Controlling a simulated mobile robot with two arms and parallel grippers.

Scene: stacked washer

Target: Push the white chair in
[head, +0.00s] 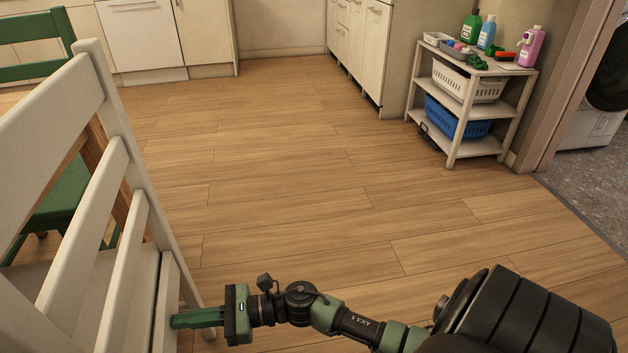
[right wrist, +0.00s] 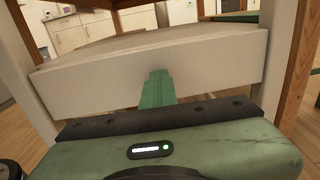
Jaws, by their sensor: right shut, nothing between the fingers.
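The white chair (head: 60,105) stands at the left of the head view, its slatted back towards me. Its seat edge shows as a broad white panel across the right wrist view (right wrist: 215,68). My right gripper (head: 175,321) is shut and empty, with its green fingers pointing left at the lower part of the chair. In the right wrist view the fingers (right wrist: 157,80) overlap the white panel; they look to be against it or very close, and I cannot tell whether they touch. My left gripper is not in view.
A green chair (head: 70,205) and a brown wooden leg stand beyond the white chair. A white shelf cart (head: 495,110) with baskets and bottles stands at the right, beside a doorway. White cabinets line the back. The wooden floor (head: 290,160) between is clear.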

